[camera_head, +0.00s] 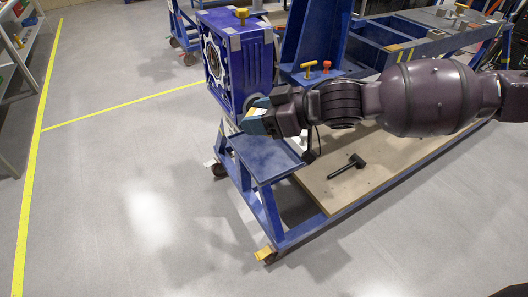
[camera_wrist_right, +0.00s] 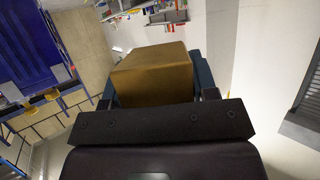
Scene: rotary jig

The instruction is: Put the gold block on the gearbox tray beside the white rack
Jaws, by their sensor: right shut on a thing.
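My right gripper (camera_head: 257,119) is beside the lower right of the blue gearbox-like housing (camera_head: 240,65), above a flat blue plate (camera_head: 268,160) on the jig's end. In the right wrist view, the right gripper (camera_wrist_right: 155,82) is shut on the gold block (camera_wrist_right: 152,72), which sits between its two fingers. The block is hard to make out in the head view, mostly covered by the fingers. A pale shelf rack (camera_head: 14,45) stands at the far left. I cannot tell which surface is the gearbox tray. My left gripper is not in view.
The blue jig frame (camera_head: 262,215) stands on castors and carries a wooden board (camera_head: 375,172) with a black hammer-like tool (camera_head: 347,167). Yellow and red handles (camera_head: 326,66) stand behind my arm. Grey floor to the left is clear, with yellow lines (camera_head: 125,104).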

